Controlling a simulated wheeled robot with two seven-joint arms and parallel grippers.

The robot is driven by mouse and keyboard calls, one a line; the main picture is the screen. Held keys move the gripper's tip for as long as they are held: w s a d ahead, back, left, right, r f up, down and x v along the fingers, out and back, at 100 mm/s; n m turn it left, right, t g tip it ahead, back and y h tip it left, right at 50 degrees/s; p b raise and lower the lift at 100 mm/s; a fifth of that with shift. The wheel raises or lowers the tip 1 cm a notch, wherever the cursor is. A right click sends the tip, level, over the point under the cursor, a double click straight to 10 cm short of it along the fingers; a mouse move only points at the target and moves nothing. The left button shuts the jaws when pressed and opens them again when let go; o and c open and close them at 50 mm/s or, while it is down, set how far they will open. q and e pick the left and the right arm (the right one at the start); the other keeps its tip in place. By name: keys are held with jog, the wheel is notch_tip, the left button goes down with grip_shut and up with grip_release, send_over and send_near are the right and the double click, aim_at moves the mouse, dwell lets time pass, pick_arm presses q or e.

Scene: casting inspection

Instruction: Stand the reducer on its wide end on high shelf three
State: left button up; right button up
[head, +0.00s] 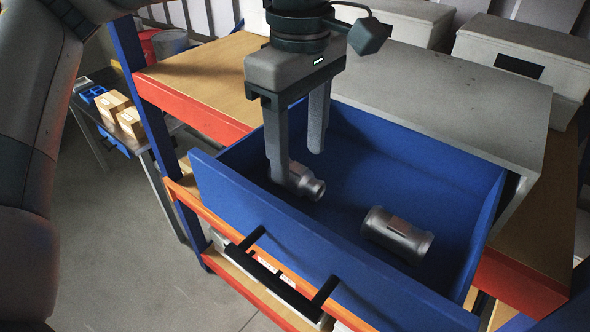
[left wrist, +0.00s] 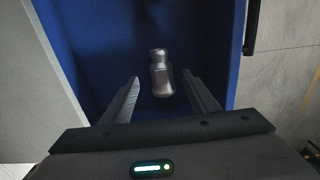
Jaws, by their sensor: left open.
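The reducer (head: 308,183) is a grey metal fitting, wide at one end and stepped down to a narrower end. It lies on its side on the floor of the open blue drawer (head: 350,280), towards its left part. My left gripper (head: 300,168) points down into the drawer, open, with one finger hiding part of the reducer. In the left wrist view, the reducer (left wrist: 160,78) shows between the two spread fingertips of my left gripper (left wrist: 161,80), with a gap on each side. My right gripper is not in view. I cannot tell which shelf is high shelf three.
A second grey fitting (head: 397,235), with a rim at each end, lies in the drawer to the right. The drawer walls stand around the gripper. A grey cabinet top (head: 450,95) and a wooden shelf (head: 195,78) lie behind. Lidded boxes (head: 515,62) stand at the back.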

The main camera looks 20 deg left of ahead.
aim_at(296, 166)
pick_arm(q)
jog(key=f+p, duration=0.1)
jog(key=f, duration=0.1)
jog(key=shift+s+a+f+p, duration=0.15)
jog(key=shift+a+f+p, duration=0.05)
jog(key=shift+f+p, duration=0.15)
jog(key=shift+f, duration=0.45)
grip_shut()
